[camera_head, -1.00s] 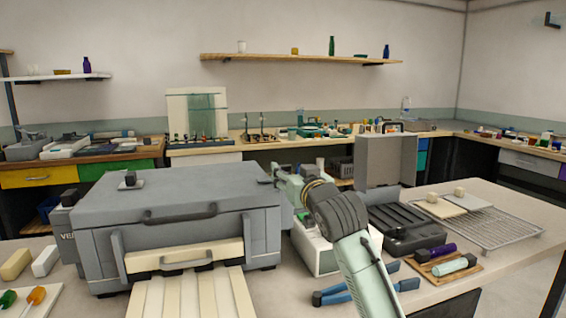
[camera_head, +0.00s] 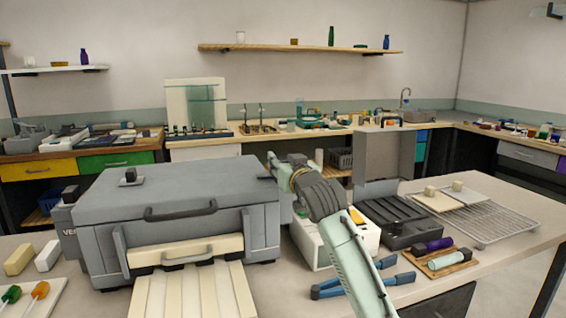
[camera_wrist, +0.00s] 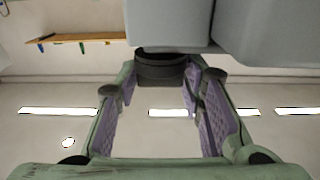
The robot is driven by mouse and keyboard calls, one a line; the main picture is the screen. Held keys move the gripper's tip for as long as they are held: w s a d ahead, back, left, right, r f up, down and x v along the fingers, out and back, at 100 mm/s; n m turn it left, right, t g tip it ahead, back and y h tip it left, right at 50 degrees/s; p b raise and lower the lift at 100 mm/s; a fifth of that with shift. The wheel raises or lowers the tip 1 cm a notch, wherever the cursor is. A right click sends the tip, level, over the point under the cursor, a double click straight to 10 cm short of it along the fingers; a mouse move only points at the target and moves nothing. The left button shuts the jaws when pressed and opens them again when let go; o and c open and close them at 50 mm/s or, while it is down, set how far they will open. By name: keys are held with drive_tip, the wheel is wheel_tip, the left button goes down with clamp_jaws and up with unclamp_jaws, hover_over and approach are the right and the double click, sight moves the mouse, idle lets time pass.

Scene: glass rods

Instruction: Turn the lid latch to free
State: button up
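The grey lidded box (camera_head: 180,240) stands on the near table. Its lid (camera_head: 190,185) is down, with a dark bar handle (camera_head: 180,211) at the front and a small black knob (camera_head: 131,177) on top. My gripper (camera_head: 270,166) is at the lid's right rear edge; the latch is not distinguishable there in the head view. In the wrist view, my gripper (camera_wrist: 162,75) has its purple-padded fingers apart. A dark round knob-like part (camera_wrist: 160,68), possibly the latch, sits between the fingertips below the grey box (camera_wrist: 168,22). I cannot tell whether the fingers touch it.
A white device (camera_head: 315,243) and a black tray (camera_head: 395,217) lie right of the box, close to my arm. A wire rack (camera_head: 490,222) is further right. Pale slats (camera_head: 190,293) extend from the box's front.

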clamp_jaws()
idle(0.3)
drive_tip(key=shift+s+d, duration=0.1)
drive_tip(key=shift+d, duration=0.05)
